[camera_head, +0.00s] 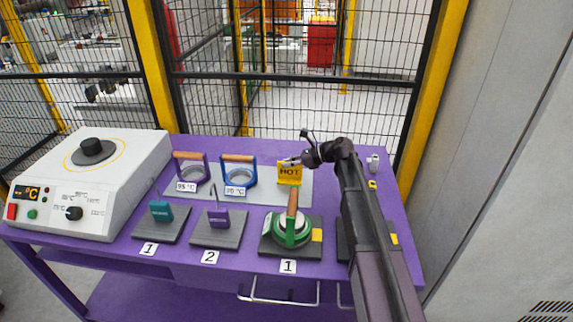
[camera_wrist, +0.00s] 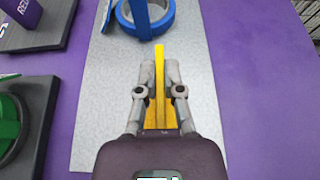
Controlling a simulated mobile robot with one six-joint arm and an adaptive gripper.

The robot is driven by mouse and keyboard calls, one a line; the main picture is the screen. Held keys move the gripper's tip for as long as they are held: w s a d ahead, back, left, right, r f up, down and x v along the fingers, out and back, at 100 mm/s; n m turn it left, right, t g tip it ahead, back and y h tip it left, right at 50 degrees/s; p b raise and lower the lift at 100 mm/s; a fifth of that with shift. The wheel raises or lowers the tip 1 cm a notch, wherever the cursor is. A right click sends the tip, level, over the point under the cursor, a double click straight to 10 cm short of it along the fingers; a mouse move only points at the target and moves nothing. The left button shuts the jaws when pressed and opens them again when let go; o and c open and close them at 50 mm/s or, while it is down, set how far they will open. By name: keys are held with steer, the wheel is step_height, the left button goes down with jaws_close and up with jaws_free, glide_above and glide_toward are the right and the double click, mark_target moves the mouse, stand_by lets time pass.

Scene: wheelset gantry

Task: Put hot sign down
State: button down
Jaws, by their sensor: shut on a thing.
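The yellow hot sign (camera_head: 289,173), with "HOT" on its face, is upright over the right part of the grey mat (camera_head: 262,190) on the purple table. My gripper (camera_head: 294,161) reaches it from the right and is shut on its top part. In the wrist view the sign (camera_wrist: 160,85) shows as a thin yellow plate between the two fingers of my gripper (camera_wrist: 160,92), with a wider yellow part lower down. The mat (camera_wrist: 112,110) lies beneath. I cannot tell whether the sign's base touches the mat.
A green ring holder (camera_head: 291,228) is in front. A white heater box (camera_head: 90,185) fills the table's left. Mesh fencing (camera_head: 290,110) rises behind.

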steer(key=shift+f, duration=0.15)
steer(key=c, duration=0.8)
jaws_free()
steer(key=shift+o, duration=0.2)
steer(key=shift+r, duration=0.2)
steer(key=shift+d+r, duration=0.15)
steer(key=shift+d, duration=0.15)
steer(key=p+v, duration=0.4)
steer(key=v, duration=0.7)
steer(key=shift+d+p, duration=0.2)
steer(key=shift+p, duration=0.1)
steer(key=shift+s, duration=0.1)
